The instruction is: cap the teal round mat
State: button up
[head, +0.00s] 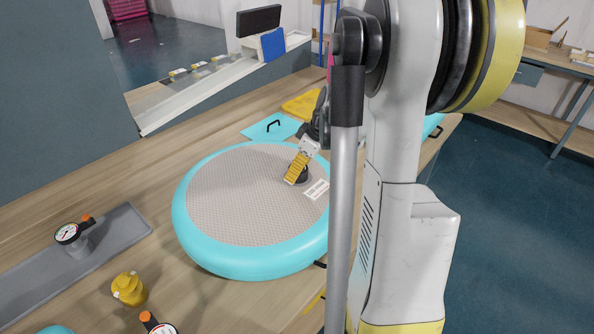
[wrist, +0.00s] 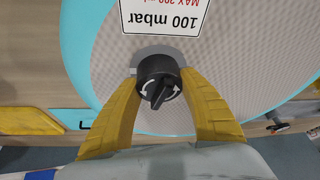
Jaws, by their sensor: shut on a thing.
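The teal round mat (head: 249,261), with a grey textured top, lies flat on the wooden bench in the head view. In the wrist view its teal rim (wrist: 75,45) and grey top (wrist: 245,60) fill much of the picture. A black round cap with a raised grip and white arrows (wrist: 158,84) sits at the mat's valve place, by a white label reading 100 mbar (wrist: 165,15). My gripper (wrist: 160,92) has its yellow fingers shut on the cap's two sides. In the head view my gripper (head: 296,170) is over the mat's right part. The cap's underside and threads are hidden.
A pressure gauge (head: 68,233) stands on a grey strip (head: 110,240) at left. A yellow fitting (head: 129,289) and another gauge (head: 160,327) are at the front. A flat teal piece (head: 270,127) and a yellow one (head: 303,105) lie behind the mat.

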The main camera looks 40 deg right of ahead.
jog(key=o, duration=1)
jog(key=shift+o, duration=0.2)
jog(key=v, duration=1.2)
jog(key=shift+w+a, duration=0.1)
jog(key=shift+a, duration=0.05)
jog(key=s+a+m+t, duration=0.1)
jog(key=s+a, duration=0.3)
jog(key=a, duration=1.1)
jog(key=s+a+f+m+t+h, duration=0.1)
jog(key=s+a+m, duration=0.2)
jog(key=a, duration=1.2)
jog(key=shift+s+a+t+h, duration=0.25)
jog(key=shift+s+t+h, duration=0.05)
jog(key=shift+s, duration=0.1)
